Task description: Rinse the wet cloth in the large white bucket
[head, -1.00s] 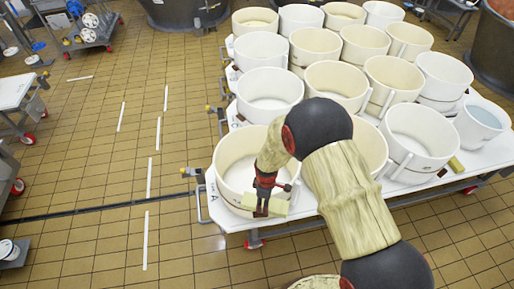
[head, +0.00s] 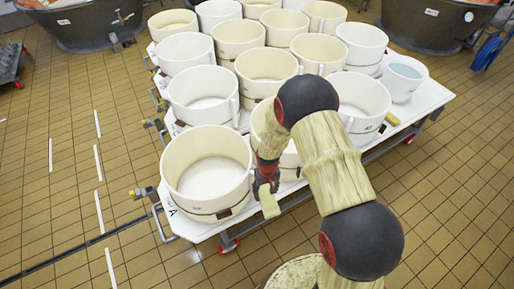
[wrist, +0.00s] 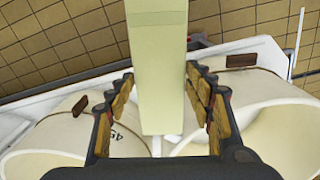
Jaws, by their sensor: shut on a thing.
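My gripper (head: 266,182) is shut on a pale yellow-green cloth (head: 268,204), which looks like a flat, stiff strip. In the wrist view the cloth (wrist: 158,75) runs lengthwise between the two fingers (wrist: 158,100). In the head view it hangs at the table's front edge, just right of the front-left tub. A white bucket (head: 402,88) with bluish-white liquid stands at the table's right end, far from my gripper. My arm hides part of the tubs between.
Several cream and white tubs (head: 207,180) crowd the white wheeled table (head: 190,229). Another pale yellow strip (head: 393,118) lies on its right edge. Dark vats (head: 428,30) stand behind. Tiled floor (head: 455,200) is free at right and front.

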